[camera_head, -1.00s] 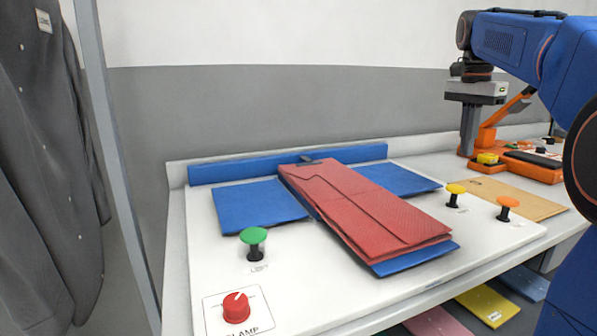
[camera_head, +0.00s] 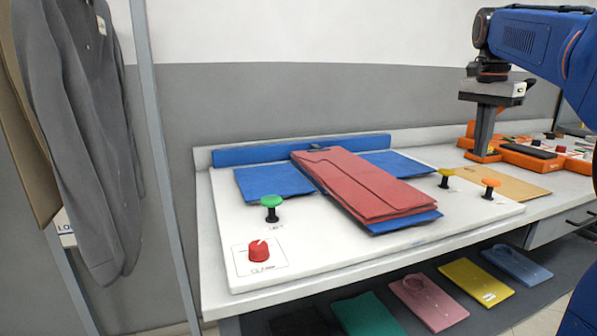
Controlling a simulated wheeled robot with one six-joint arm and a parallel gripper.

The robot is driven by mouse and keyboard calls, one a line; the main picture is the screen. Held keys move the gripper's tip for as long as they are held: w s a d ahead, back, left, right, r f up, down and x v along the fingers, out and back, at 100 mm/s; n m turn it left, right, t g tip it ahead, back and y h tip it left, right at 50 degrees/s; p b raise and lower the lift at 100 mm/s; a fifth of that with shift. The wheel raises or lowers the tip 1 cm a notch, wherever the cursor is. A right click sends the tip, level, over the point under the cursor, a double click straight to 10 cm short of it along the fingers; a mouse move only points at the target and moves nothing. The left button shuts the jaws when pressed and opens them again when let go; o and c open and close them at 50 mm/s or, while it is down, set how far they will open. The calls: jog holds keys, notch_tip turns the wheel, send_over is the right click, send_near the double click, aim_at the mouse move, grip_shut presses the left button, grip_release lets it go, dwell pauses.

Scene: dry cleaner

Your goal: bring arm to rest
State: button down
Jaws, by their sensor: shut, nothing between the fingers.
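My gripper (camera_head: 484,153) hangs from my blue arm (camera_head: 532,42) at the upper right, fingers pointing down. Its fingers are together with nothing between them. It shows in front of the orange device at the right end of the counter, apart from the folded red garment. The folded red garment (camera_head: 362,184) lies on a blue folding board (camera_head: 275,180) on the white panel.
An orange device (camera_head: 528,158) stands at the right. Several coloured folded pieces lie on the shelf below (camera_head: 390,262). Grey shirts (camera_head: 85,130) hang at the left.

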jog(key=s+a+f+n+t, duration=0.1)
jog(key=s+a+f+n, duration=0.3)
jog(key=s+f, duration=0.5)
jog(key=s+a+f+n+t, duration=0.2)
jog(key=s+a+f+n, duration=0.3)
jog(key=s+f, duration=0.5)
jog(key=s+a+f+n+t, duration=0.1)
jog(key=s+a+f+n, duration=0.3)
jog(key=s+f, duration=0.5)
notch_tip(320, 180, down, 2)
jog(key=shift+s+a+f+n+y, duration=0.2)
jog(key=shift+a+f+n+y, duration=0.15)
jog(key=shift+a, duration=0.35)
jog(key=shift+r, duration=0.15)
dwell(0.6)
